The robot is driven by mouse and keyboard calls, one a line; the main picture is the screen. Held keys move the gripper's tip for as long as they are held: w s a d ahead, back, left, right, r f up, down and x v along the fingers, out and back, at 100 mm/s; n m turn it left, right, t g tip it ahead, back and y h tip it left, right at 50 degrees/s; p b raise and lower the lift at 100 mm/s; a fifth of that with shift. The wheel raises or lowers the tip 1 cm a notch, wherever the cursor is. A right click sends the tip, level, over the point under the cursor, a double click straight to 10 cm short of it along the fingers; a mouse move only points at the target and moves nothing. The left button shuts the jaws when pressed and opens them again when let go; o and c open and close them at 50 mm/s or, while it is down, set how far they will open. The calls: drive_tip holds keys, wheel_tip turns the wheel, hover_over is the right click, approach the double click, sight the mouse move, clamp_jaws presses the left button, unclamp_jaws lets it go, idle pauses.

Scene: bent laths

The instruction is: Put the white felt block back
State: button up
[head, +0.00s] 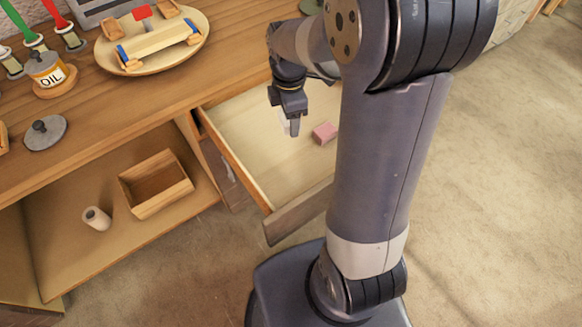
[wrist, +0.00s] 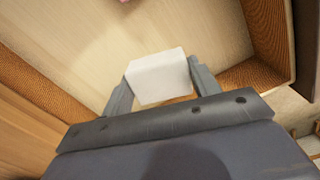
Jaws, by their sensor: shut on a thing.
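The white felt block (wrist: 158,77) is between the two fingers of my gripper (wrist: 160,88) in the wrist view. My gripper (head: 290,125) is shut on it, inside the open drawer (head: 255,150) in the head view. I cannot tell whether the block touches the drawer floor. A pink block (head: 325,133) lies in the drawer to the right of my gripper. Its edge also shows at the top of the wrist view.
A wooden bench (head: 150,90) stands left of the drawer. On it are a round tray (head: 195,52), an oil can (head: 48,70) and a grey lid (head: 45,132). A shelf below holds an open wooden box (head: 172,198) and a white roll (head: 97,218). The drawer walls surround my gripper.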

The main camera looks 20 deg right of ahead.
sight(291, 157)
drive_tip(key=f+n+b, duration=0.1)
drive_tip(key=s+f+n+b, duration=0.1)
drive_tip(key=n, duration=0.1)
drive_tip(key=shift+f, duration=0.4)
drive_tip(key=shift+n, duration=0.3)
wheel_tip(291, 157, down, 10)
drive_tip(key=shift+r+b, duration=0.25)
drive_tip(key=shift+b, duration=0.95)
drive_tip(key=shift+f, duration=0.2)
drive_tip(key=o, duration=0.9)
drive_tip(key=shift+o, duration=0.2)
wheel_tip(291, 157, up, 12)
drive_tip(key=shift+r+p, duration=0.25)
drive_tip(key=shift+p, duration=0.95)
